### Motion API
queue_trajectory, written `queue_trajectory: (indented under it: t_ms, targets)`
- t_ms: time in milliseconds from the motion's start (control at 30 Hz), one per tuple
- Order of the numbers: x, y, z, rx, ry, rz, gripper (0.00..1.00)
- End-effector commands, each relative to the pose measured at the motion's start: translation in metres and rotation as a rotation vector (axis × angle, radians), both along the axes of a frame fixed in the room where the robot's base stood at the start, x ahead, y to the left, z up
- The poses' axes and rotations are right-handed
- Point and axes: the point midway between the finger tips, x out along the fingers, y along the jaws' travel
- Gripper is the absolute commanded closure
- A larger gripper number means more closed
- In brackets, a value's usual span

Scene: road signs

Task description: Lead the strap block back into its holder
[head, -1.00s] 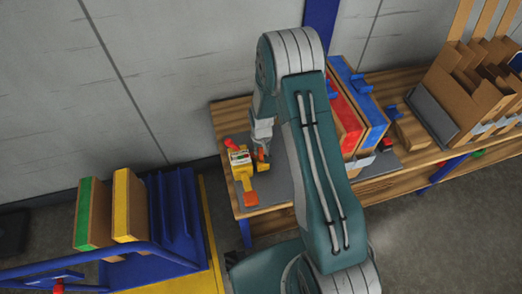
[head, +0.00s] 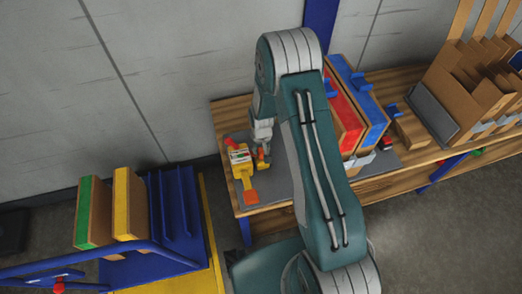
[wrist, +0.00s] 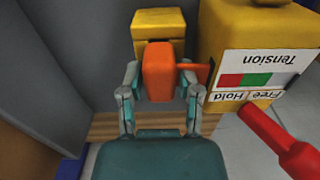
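The strap block (wrist: 158,72) is orange and sits between the two fingers of my gripper (wrist: 160,82) in the wrist view. The fingers appear to press on its two sides. A short orange strap (wrist: 197,72) runs from it to the right, toward a yellow tension box (wrist: 222,42). A yellow block-shaped piece (wrist: 158,25), likely the holder, stands just beyond the strap block; I cannot tell whether they touch. In the head view my gripper (head: 262,154) is beside the yellow tension box (head: 240,161), over the left end of the bench.
The tension box has a red lever (wrist: 275,137) at its front right. Red and blue panels (head: 360,105) stand on the wooden bench (head: 232,112) right of my arm. A blue rack (head: 177,215) with green- and yellow-edged panels is at left. A grey wall is behind.

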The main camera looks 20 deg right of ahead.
Motion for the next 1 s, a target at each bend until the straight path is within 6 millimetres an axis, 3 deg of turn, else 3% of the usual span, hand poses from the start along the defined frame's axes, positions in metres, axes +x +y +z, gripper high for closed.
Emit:
queue_trajectory:
  t_ms: [400,533,1000]
  targets:
    - [0.0,0.0,0.001,0.0,0.0,0.0,0.24]
    - [0.001,0.0,0.009,0.0,-0.003,0.0,0.24]
    - [0.002,0.0,0.099,-0.001,-0.004,0.0,0.24]
